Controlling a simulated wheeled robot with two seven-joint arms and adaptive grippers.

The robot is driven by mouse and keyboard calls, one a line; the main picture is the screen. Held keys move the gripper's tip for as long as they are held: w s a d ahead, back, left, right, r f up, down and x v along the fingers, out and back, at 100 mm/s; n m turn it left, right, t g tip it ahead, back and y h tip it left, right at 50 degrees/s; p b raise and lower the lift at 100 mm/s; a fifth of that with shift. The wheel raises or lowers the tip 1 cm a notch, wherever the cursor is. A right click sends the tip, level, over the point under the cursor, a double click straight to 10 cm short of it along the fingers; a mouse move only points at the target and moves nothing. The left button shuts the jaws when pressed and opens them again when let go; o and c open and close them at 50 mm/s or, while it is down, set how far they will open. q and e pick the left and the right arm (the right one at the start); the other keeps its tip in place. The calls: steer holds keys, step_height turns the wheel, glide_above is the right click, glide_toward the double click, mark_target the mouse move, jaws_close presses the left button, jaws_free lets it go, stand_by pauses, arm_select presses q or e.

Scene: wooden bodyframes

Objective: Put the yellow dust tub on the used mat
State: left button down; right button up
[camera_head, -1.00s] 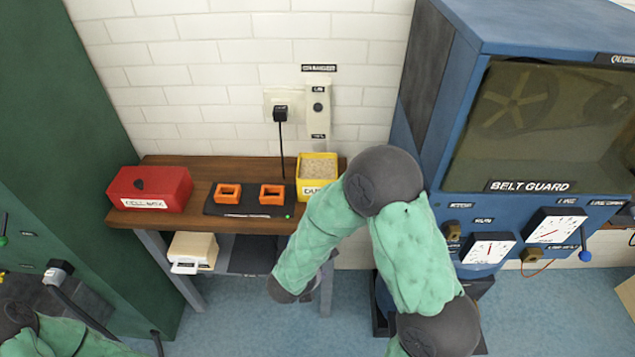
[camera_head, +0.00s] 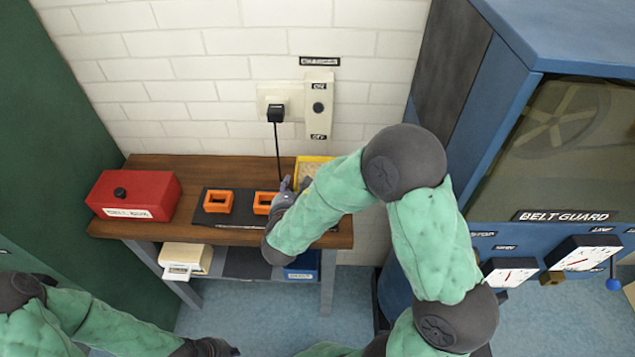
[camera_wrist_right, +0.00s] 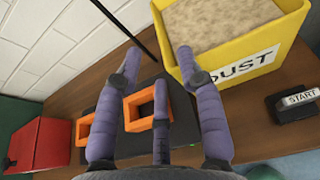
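The yellow dust tub (camera_wrist_right: 240,45), filled with pale dust, stands on the wooden bench; in the head view (camera_head: 315,162) my right arm partly hides it. My right gripper (camera_wrist_right: 157,55) is open and empty, its right finger overlapping the tub's near left side in the wrist view; contact cannot be told. It also shows in the head view (camera_head: 293,185). Another dark mat (camera_head: 245,263) lies on the lower shelf. I cannot read which is the used mat. My left gripper (camera_head: 212,348) is low at the bottom edge.
A red box (camera_head: 135,194) stands at the bench's left end. A black START block (camera_wrist_right: 295,103) sits right of the tub. A beige device (camera_head: 186,259) and a blue container (camera_head: 302,266) are on the lower shelf.

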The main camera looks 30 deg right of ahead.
steer(key=b+x, duration=0.1)
steer(key=x, duration=0.7)
steer(key=shift+w+d+f, duration=0.15)
jaws_close()
